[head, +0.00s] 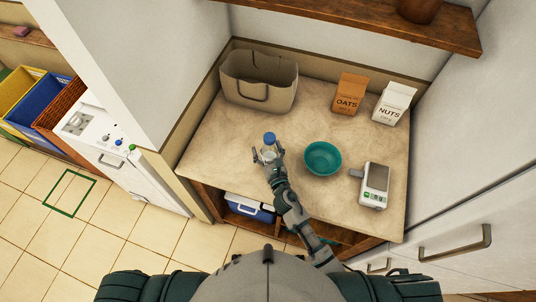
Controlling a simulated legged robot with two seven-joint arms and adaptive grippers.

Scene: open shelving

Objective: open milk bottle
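The milk bottle (269,140) stands on the counter left of centre in the head view, upright as far as I can see. It has a blue cap and a pale body. My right gripper (268,154) reaches in from the lower right and is at the bottle's body, below the cap, with a finger on each side. The gripper hides much of the lower body. The view is too small to tell whether the fingers press on the bottle. The cap is on the bottle. My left gripper is out of view.
A teal bowl (323,158) sits just right of my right gripper. A kitchen scale (375,184) is farther right. A beige bag (259,80), an oats carton (349,94) and a nuts carton (394,103) stand at the back. A blue-and-white cooler (249,209) is under the counter (215,150).

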